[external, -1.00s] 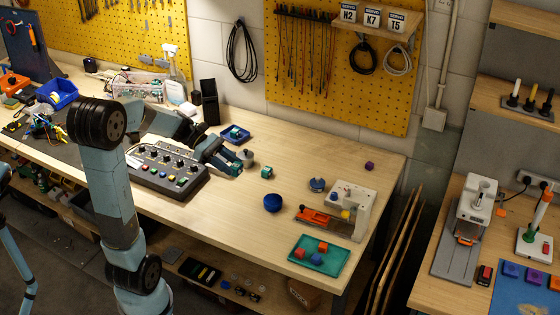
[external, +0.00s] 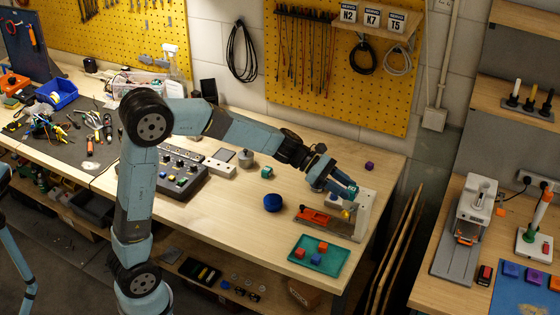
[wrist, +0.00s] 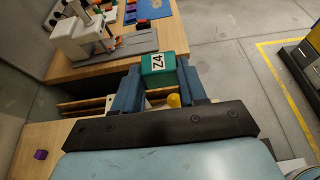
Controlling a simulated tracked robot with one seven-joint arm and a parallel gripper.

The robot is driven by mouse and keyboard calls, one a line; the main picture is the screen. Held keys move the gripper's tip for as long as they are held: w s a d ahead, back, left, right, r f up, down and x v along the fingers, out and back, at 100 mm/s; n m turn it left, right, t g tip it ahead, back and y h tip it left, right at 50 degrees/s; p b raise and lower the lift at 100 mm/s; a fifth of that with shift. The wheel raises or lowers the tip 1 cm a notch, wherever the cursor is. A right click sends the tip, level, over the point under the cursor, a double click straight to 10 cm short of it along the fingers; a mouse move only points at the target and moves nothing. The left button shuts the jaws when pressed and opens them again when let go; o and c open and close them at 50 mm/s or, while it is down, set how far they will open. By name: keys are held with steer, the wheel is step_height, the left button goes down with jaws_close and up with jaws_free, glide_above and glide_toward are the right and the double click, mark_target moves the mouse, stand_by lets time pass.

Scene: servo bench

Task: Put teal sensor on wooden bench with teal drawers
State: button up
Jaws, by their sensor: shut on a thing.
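My gripper (external: 348,190) is over the right end of the long wooden bench (external: 225,225), above a white fixture (external: 364,212). In the wrist view my gripper (wrist: 160,80) is shut on a teal block marked Z4 (wrist: 159,68), held between its two blue fingers. The block is hard to make out in the external view. Another small teal piece (external: 267,172) lies on the long bench, left of the gripper. A second wooden bench (external: 425,292) stands at the right, across a gap; it also shows in the wrist view (wrist: 90,68). No teal drawers can be made out.
A teal tray (external: 337,265) with red and blue cubes, a blue bowl (external: 272,202) and a purple cube (external: 369,166) are on the long bench. A white machine on a grey plate (external: 450,262) and a blue mat (external: 525,290) occupy the right bench. Wooden poles lean in the gap.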

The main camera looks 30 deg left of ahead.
steer(key=s+d, duration=0.6)
steer(key=d, duration=0.4)
steer(key=s+d, duration=0.6)
steer(key=d, duration=0.4)
glide_above(419, 284)
step_height(419, 284, down, 21)
steer(key=shift+s+a+f, duration=0.1)
steer(key=shift+a, duration=0.05)
steer(key=shift+f, duration=1.65)
